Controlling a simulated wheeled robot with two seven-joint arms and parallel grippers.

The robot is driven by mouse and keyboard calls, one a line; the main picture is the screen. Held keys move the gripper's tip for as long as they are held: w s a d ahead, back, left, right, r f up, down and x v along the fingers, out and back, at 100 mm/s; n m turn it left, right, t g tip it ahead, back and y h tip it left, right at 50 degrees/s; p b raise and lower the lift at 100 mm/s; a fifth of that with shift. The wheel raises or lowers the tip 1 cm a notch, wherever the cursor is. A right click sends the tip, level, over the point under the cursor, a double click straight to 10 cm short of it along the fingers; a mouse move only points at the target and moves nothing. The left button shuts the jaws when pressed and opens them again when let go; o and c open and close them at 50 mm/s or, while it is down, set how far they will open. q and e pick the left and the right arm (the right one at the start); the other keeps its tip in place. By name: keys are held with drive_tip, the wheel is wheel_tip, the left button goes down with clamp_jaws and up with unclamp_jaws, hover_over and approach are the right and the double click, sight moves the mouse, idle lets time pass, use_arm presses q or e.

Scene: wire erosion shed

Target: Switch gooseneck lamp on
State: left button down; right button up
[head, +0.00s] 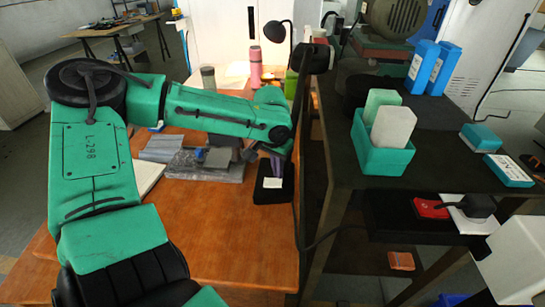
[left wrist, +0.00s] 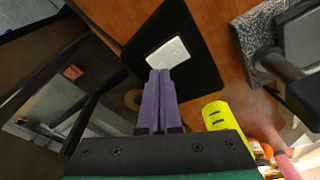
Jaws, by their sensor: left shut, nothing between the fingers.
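The gooseneck lamp, with its dark shade (head: 275,32) and thin curved neck, shows at the back of the wooden table in the head view. Its lower part is hidden. A black square block (head: 264,196) with a white plate on top (head: 272,183) sits at the table's right edge. In the left wrist view, the black block (left wrist: 205,75) and white plate (left wrist: 168,50) lie just ahead of my fingers. My left gripper (head: 276,168) is shut and empty, its purple fingertips (left wrist: 160,73) at the white plate's near edge. I cannot tell whether they touch it. My right gripper is out of view.
A dark bench (head: 440,180) stands close on the right, with a green tray (head: 385,160) of blocks. Grey wrapped pieces (head: 205,172) lie left of the gripper. A pink bottle (head: 255,68) stands behind. The table's front is clear.

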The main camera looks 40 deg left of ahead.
sight(278, 181)
use_arm(q)
drive_tip(key=shift+f+b, duration=0.6)
drive_tip(key=shift+f, duration=0.25)
idle(0.9)
wheel_tip(278, 181, up, 7)
drive_tip(key=p, duration=0.7)
idle(0.4)
